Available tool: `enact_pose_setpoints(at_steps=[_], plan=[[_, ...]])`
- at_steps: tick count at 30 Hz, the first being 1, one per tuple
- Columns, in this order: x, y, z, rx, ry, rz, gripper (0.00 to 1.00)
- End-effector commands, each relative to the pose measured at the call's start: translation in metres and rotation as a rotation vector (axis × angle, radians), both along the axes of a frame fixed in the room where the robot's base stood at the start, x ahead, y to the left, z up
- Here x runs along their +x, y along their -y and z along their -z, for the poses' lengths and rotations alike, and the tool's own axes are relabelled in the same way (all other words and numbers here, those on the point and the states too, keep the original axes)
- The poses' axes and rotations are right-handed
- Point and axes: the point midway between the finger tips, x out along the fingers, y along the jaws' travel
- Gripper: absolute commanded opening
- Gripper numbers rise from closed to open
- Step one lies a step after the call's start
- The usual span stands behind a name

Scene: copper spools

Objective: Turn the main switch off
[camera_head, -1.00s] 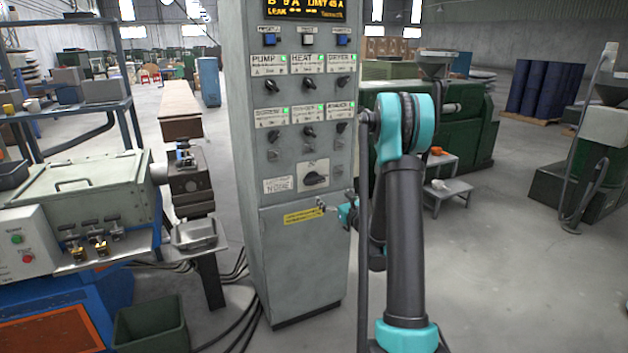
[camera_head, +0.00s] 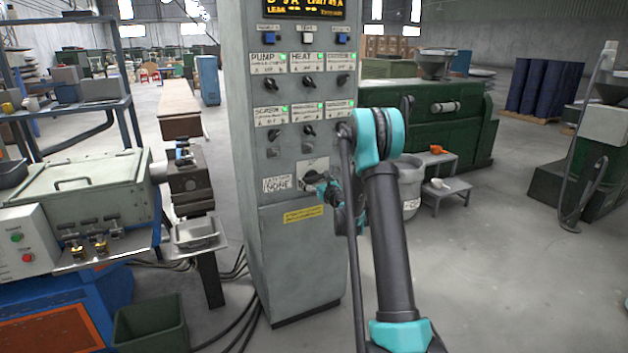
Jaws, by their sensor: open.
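The grey control cabinet (camera_head: 292,250) stands in the middle of the head view. The main switch is a large dark rotary knob on a light plate (camera_head: 316,165), low on the panel, beside a handwritten white label (camera_head: 277,184). My gripper (camera_head: 314,178) is in front of the knob and hides most of it. Its jaws look small and dark here; they are open. I cannot tell whether they touch the knob or stand just short of it. The knob's angle is hidden. My arm reaches in from the right.
Rows of smaller knobs (camera_head: 309,82) with green lights and a lit display (camera_head: 303,8) are above the switch. A yellow label (camera_head: 303,214) is below it. A workbench machine (camera_head: 85,195) stands to the left. Open floor lies to the right.

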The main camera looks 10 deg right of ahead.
Motion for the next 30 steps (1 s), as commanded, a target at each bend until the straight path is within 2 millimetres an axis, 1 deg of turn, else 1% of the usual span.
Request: enact_pose_setpoints(at_steps=[3,9,10,21,22,30], plan=[[0.0031,-0.0011,-0.0002,0.0,0.0,0.0,1.0],[0.003,-0.001,-0.0002,0.0,0.0,0.0,1.0],[0.003,-0.001,-0.0002,0.0,0.0,0.0,0.99],[0.0029,-0.0009,-0.0002,0.0,0.0,0.0,0.53],[0.0029,-0.0009,-0.0002,0.0,0.0,0.0,0.5],[0.0028,-0.0011,-0.0001,-0.028,0.009,0.0,0.5]])
